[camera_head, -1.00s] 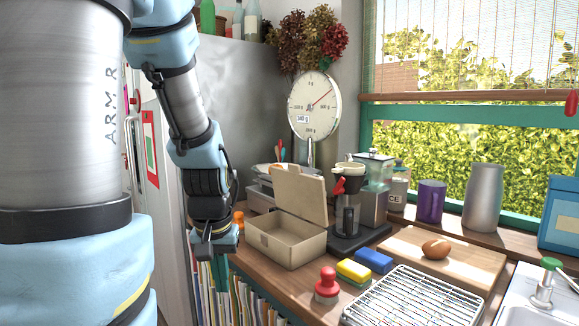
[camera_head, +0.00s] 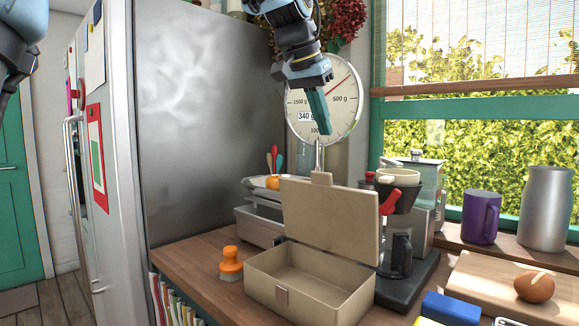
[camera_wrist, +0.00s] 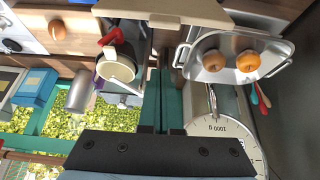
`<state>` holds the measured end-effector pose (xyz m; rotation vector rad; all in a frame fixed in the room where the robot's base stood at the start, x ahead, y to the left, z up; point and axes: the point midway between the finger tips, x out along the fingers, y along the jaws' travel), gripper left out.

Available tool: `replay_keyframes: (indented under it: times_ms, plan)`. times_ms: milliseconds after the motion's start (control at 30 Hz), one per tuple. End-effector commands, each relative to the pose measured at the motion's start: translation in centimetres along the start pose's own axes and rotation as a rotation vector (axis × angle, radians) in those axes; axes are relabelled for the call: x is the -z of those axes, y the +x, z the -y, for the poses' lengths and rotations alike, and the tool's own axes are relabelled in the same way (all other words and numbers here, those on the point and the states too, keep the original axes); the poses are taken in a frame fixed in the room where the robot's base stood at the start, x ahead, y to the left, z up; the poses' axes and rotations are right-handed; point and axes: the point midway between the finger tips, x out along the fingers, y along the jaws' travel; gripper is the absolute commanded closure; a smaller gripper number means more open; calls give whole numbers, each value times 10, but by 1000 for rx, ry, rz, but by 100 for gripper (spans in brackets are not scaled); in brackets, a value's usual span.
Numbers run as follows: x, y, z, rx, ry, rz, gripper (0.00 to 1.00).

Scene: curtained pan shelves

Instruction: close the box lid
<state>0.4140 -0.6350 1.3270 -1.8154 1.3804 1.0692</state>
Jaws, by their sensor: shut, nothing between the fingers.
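A beige box (camera_head: 312,308) stands on the wooden counter with its lid (camera_head: 330,222) raised nearly upright at the back. The box is empty inside where I can see. In the wrist view the lid (camera_wrist: 175,12) shows as a pale strip at the top edge. My gripper (camera_head: 322,128) is shut and empty. It hangs above and behind the lid, in front of the scale dial, apart from the box. In the wrist view my gripper (camera_wrist: 161,128) shows as teal fingers pointing toward the lid.
A scale (camera_head: 340,105) with a metal pan (camera_wrist: 238,48) holding round fruit stands behind the box. A coffee maker (camera_head: 400,215) is close at the right. An orange-handled brush (camera_head: 230,263) is at the left, a blue sponge (camera_head: 450,308) at front right.

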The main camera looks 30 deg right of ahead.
Motion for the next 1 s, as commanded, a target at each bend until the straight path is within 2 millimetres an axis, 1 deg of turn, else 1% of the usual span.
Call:
replay_keyframes:
  times_ms: [67, 167, 267, 600, 667, 800, 1000]
  plan:
    - [2, 2, -4, -4, 7, -1, 100]
    - [2, 13, -3, -4, 7, 2, 100]
    - [2, 30, -3, -4, 6, 3, 100]
    - [2, 100, -3, -3, 5, 4, 100]
    - [-7, 92, -2, -1, 4, -1, 100]
    - [-24, 88, -1, -1, 3, 0, 100]
    - [-36, 85, -2, -1, 4, -1, 100]
